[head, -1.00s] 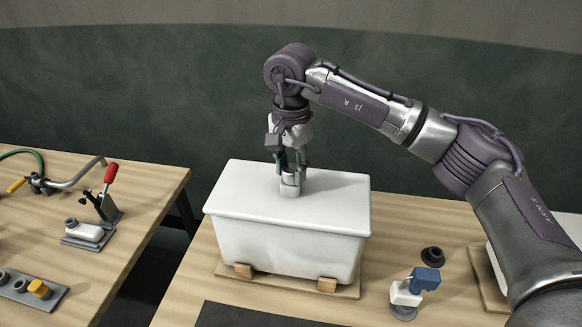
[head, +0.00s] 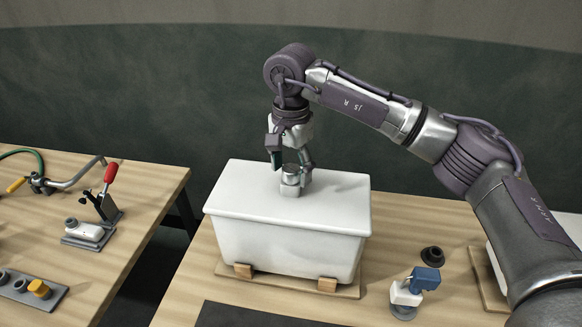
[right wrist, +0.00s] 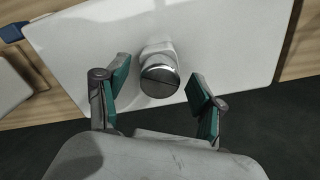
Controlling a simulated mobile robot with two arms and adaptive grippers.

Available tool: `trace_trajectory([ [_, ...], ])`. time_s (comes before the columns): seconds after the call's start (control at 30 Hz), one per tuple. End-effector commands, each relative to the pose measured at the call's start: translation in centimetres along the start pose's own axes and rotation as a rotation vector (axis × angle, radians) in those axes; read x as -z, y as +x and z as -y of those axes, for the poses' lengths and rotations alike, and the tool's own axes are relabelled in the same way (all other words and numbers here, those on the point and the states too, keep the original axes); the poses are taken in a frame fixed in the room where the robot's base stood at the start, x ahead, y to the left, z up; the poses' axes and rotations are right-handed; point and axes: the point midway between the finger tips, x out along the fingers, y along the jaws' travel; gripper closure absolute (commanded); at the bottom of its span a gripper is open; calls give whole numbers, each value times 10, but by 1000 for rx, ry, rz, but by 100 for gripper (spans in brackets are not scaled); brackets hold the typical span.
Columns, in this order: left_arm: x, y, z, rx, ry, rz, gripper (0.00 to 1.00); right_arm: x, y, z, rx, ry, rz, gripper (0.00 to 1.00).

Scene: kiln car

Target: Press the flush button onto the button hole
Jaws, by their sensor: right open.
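The flush button (head: 291,170) is a short metal cylinder with a split round top. It stands upright on the lid of the white cistern (head: 285,240), and it also shows in the right wrist view (right wrist: 160,76). A pale collar shows around its base; the button hole itself is hidden beneath it. I cannot tell how deep the button sits. My right gripper (head: 290,162) is open just above and around the button. In the right wrist view its green-padded fingers (right wrist: 158,92) stand clear on both sides of the button. My left gripper is not in view.
The cistern rests on wooden blocks on a board. A blue and white fitting (head: 408,292) and a dark ring (head: 432,256) lie to its right. A left table holds a red-handled clamp (head: 107,190) and a grey strip with plugs (head: 28,290). A gap separates the tables.

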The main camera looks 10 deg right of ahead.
Motion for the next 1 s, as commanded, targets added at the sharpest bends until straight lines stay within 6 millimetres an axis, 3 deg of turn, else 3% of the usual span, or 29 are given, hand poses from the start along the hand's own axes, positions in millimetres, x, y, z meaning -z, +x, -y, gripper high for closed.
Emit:
trace_trajectory([
  [1.0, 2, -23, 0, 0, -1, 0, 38, 0, -41, 0, 0, 0, 0, 32],
])
